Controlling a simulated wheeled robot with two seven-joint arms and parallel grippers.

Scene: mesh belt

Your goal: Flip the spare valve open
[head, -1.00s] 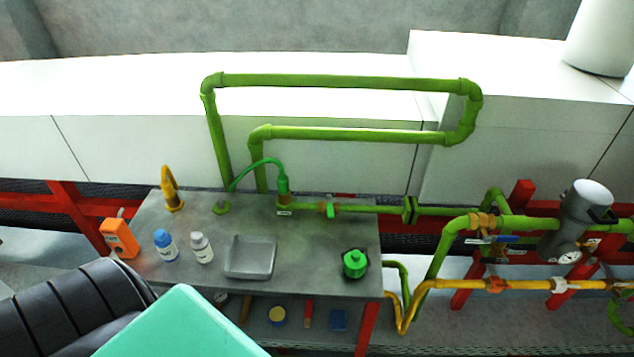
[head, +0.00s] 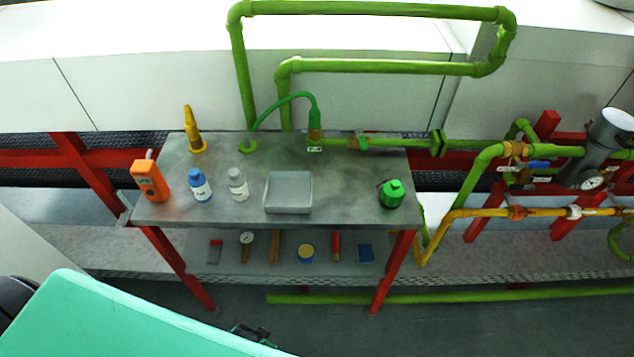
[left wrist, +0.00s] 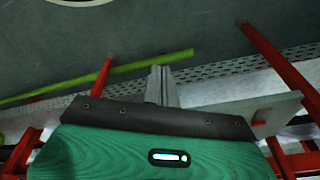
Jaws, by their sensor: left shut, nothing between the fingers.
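Several valves sit on the pipes in the head view; their tags are too small to read, so I cannot tell which is the spare valve. A blue-handled valve (head: 538,165) is on the green pipe at the right. An orange-bodied valve (head: 517,212) is on the yellow pipe below it. Another valve with a green handle (head: 361,140) is on the pipe behind the table. My left gripper (left wrist: 160,72) is shut and empty in the left wrist view, over the floor. In the head view my teal arm mostly hides it. My right gripper is not in view.
A grey table (head: 345,190) carries an orange meter (head: 150,181), two bottles, a grey tray (head: 289,206) and a green canister (head: 391,194). Tools lie on its lower shelf (head: 225,267). Red posts (head: 393,270) and a low green pipe (head: 450,297) edge the open floor.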

